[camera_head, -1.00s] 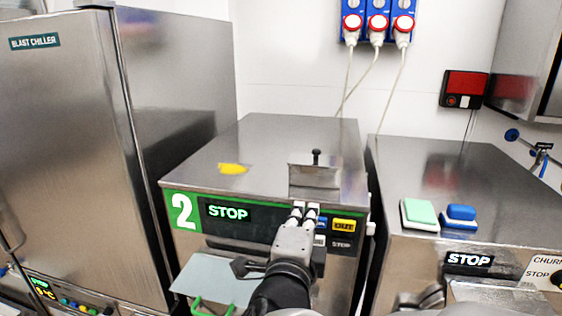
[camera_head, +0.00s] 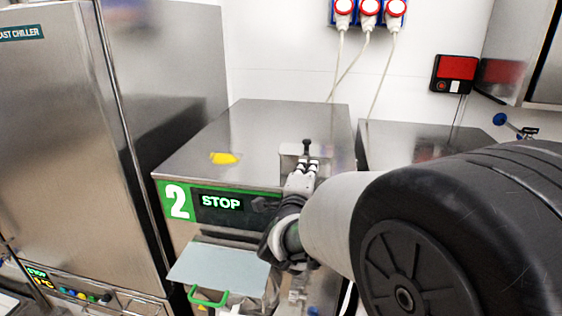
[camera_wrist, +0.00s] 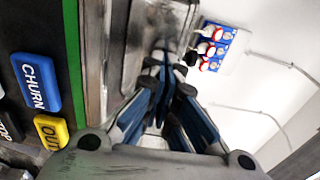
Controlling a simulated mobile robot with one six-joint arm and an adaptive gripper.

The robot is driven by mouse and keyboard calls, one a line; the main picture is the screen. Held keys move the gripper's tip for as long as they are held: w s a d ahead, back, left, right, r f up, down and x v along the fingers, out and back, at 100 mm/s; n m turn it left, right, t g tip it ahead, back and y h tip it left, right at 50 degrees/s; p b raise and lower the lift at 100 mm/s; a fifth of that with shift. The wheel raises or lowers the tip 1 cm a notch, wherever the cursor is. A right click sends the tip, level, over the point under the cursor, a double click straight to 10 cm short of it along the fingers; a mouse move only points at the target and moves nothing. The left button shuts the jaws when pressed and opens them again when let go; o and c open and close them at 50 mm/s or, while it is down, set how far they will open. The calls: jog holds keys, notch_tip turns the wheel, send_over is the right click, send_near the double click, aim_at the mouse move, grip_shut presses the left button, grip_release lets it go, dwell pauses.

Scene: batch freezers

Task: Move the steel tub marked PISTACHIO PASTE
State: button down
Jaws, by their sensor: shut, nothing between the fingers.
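No steel tub marked PISTACHIO PASTE can be made out in either view. My gripper (camera_head: 307,166) is at the top front edge of batch freezer 2 (camera_head: 260,135), near the hopper lid and its dark knob (camera_head: 306,147). The gripper also fills the middle of the wrist view (camera_wrist: 160,75), with its blue-padded fingers together and nothing between them. I cannot tell whether it touches the lid. The freezer's display (camera_head: 220,202) reads STOP.
A blast chiller (camera_head: 60,130) stands left. A yellow scraper (camera_head: 224,158) lies on the freezer top. A pale shelf with a green handle (camera_head: 208,297) juts out below. In the wrist view, CHURN (camera_wrist: 35,82) and OUT (camera_wrist: 50,132) buttons sit left. My arm hides much of the right.

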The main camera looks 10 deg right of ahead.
aim_at(309, 162)
dwell(0.3)
jog(key=shift+b+x, duration=1.15)
jog(key=shift+x, duration=0.1)
jog(key=shift+w+d+f, duration=0.1)
jog(key=shift+w+d, duration=0.1)
jog(key=shift+w, duration=0.3)
